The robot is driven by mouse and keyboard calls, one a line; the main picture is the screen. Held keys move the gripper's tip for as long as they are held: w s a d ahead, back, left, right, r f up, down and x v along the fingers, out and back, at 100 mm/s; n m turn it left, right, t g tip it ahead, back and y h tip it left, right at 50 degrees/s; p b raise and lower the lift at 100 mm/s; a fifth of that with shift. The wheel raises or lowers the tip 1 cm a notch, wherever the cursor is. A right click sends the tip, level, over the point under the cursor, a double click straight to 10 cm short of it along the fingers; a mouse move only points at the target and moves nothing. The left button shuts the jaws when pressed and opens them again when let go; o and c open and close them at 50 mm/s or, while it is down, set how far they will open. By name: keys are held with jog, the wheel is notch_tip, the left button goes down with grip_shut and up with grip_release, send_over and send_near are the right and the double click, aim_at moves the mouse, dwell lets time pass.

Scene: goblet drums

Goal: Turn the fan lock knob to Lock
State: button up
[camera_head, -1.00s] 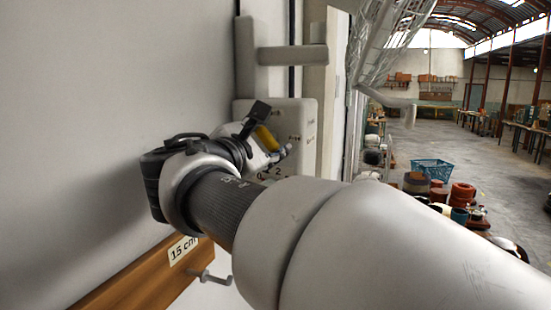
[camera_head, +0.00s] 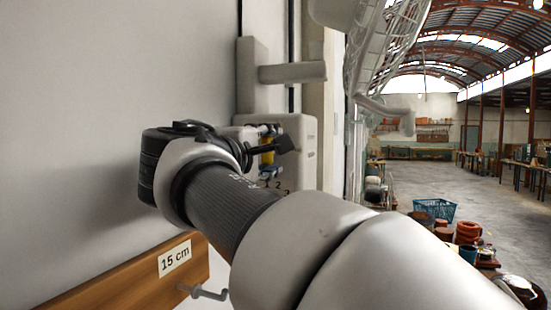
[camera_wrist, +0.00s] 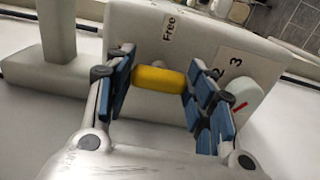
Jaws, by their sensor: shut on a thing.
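The yellow fan lock knob (camera_wrist: 158,79) sits on a pale grey control box in the wrist view. It lies crosswise between my gripper's blue finger pads (camera_wrist: 160,88), which are shut on its two ends. A "Free" label (camera_wrist: 171,25) is on the box above the knob. No Lock label can be read. In the head view, the yellow knob (camera_head: 267,153) shows between the dark fingers of my gripper (camera_head: 270,150), in front of the control box (camera_head: 309,150). My wrist hides part of the box.
A white dial with a red mark (camera_wrist: 243,101) and a "3" label are close beside the right finger. A grey handle (camera_head: 295,72) juts out above the box. The fan's wire cage (camera_head: 385,60) is beyond it. A wooden board marked "15 cm" (camera_head: 130,283) is below.

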dwell(0.5)
jog(key=o, duration=1.1)
jog(key=shift+c, duration=0.2)
jog(key=v, duration=0.7)
jog(key=shift+s, duration=0.25)
